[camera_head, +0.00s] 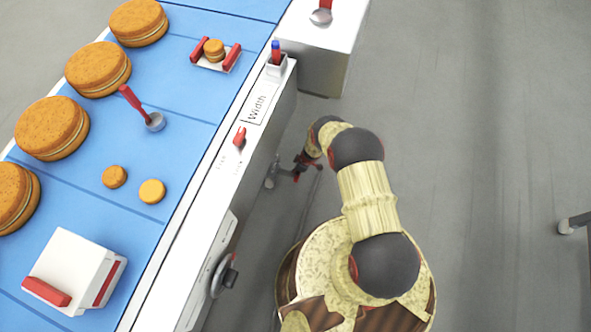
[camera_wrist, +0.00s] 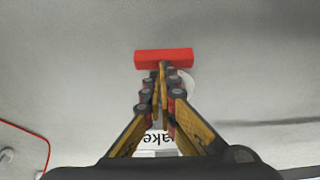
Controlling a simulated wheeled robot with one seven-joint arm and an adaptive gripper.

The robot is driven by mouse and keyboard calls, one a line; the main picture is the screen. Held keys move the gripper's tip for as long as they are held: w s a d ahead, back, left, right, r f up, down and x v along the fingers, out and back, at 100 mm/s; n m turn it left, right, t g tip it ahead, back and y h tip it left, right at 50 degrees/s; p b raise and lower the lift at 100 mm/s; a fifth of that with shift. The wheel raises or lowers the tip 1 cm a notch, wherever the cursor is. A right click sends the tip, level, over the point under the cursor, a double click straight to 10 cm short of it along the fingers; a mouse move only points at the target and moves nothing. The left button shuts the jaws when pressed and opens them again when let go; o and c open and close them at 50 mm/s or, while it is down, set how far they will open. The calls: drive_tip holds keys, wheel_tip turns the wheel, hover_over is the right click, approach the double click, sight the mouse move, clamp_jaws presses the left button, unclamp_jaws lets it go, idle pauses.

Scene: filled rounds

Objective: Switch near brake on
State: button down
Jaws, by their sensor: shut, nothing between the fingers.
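In the wrist view, the brake shows as a red bar-shaped pedal or handle (camera_wrist: 163,55) in front of a pale round part (camera_wrist: 186,80). A white label (camera_wrist: 160,145), partly covered by my fingers, reads "ake" upside down. My gripper (camera_wrist: 162,72) is shut and empty, its fingertips just below the red bar in the picture. I cannot tell whether they touch it. In the head view, my gripper (camera_head: 301,168) is low beside the machine's right side, small and partly hidden by my arm. The brake cannot be made out clearly there.
The machine's blue belt (camera_head: 90,190) carries several round biscuits. Its white side panel (camera_head: 196,245) has a red switch (camera_head: 240,137) and a grey knob (camera_head: 225,276). A metal box (camera_head: 325,50) stands at the top. The grey floor (camera_head: 480,150) to the right is mostly clear.

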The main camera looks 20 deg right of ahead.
drive_tip(key=shift+s+d+f+b, duration=0.15)
drive_tip(key=shift+s+d+f, duration=0.05)
drive_tip(key=shift+f, duration=0.3)
drive_tip(key=shift+s+d+f+b, duration=0.15)
drive_tip(key=shift+d+f, duration=0.05)
drive_tip(key=shift+f, duration=0.25)
drive_tip(key=shift+s+d+f+b, duration=0.15)
drive_tip(key=shift+d+f+b, duration=0.1)
drive_tip(key=shift+f+b, duration=0.55)
drive_tip(key=shift+s+d+f+b, duration=0.1)
drive_tip(key=shift+d+f+b, duration=0.1)
drive_tip(key=shift+f+b, duration=0.55)
drive_tip(key=shift+f, duration=0.15)
